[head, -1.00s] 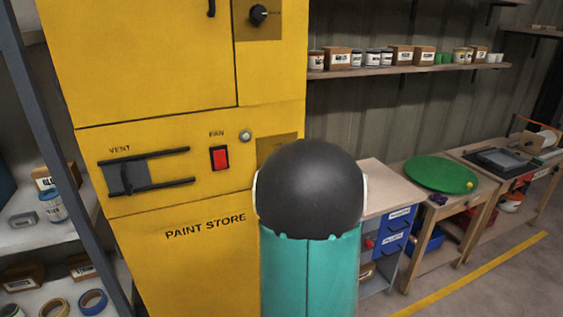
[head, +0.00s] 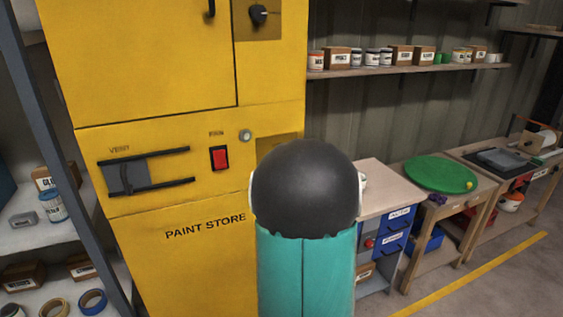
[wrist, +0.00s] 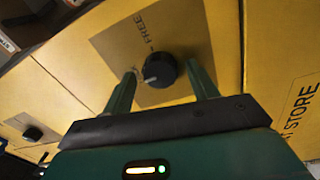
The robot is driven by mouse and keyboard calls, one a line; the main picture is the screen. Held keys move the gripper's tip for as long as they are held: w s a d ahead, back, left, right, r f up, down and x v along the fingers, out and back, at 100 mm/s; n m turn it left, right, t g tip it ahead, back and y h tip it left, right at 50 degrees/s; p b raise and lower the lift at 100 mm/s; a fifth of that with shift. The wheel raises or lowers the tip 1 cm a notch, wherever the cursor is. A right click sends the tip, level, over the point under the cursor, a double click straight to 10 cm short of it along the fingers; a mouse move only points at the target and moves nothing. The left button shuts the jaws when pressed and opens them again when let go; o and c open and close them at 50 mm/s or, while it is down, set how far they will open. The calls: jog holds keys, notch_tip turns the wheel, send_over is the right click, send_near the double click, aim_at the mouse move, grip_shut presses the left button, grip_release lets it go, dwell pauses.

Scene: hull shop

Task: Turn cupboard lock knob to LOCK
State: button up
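The yellow cupboard (head: 100,70) stands at the left in the head view. In the wrist view, a round black knob (wrist: 161,68) sits on a tan plate (wrist: 190,40) marked FREE. Its light pointer mark is toward the lower left of the picture, not toward the word FREE. No LOCK word is readable. My gripper (wrist: 163,74) is open, its two green fingers on either side of this knob, with a gap showing. In the head view my arm hides this knob; only part of its plate (head: 277,147) shows.
A second black knob (head: 258,15) is higher on the cupboard. A red FAN switch (head: 220,158), a round button (head: 245,135) and a VENT slider (head: 127,177) are left of my arm. A bench with a green disc (head: 440,174) stands at the right.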

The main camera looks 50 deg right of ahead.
jog(key=v, duration=1.3)
jog(key=shift+s+a, duration=0.2)
jog(key=shift+s, duration=0.15)
jog(key=w+a+m+g+y, duration=0.2)
jog(key=w+a+m, duration=0.2)
jog(key=a, duration=0.6)
jog(key=w+a+m+g+y, duration=0.25)
jog(key=w+a, duration=0.25)
jog(key=a, duration=0.4)
jog(key=s+a+f+m+g+y, duration=0.1)
jog(key=s+a, duration=0.4)
jog(key=a, duration=0.6)
jog(key=s+a+m+g+y, duration=0.2)
jog(key=s+a+g+y, duration=0.2)
jog(key=a, duration=0.7)
jog(key=shift+s+a+f+g, duration=0.4)
jog(key=shift+s+g, duration=0.05)
jog(key=shift+s, duration=0.55)
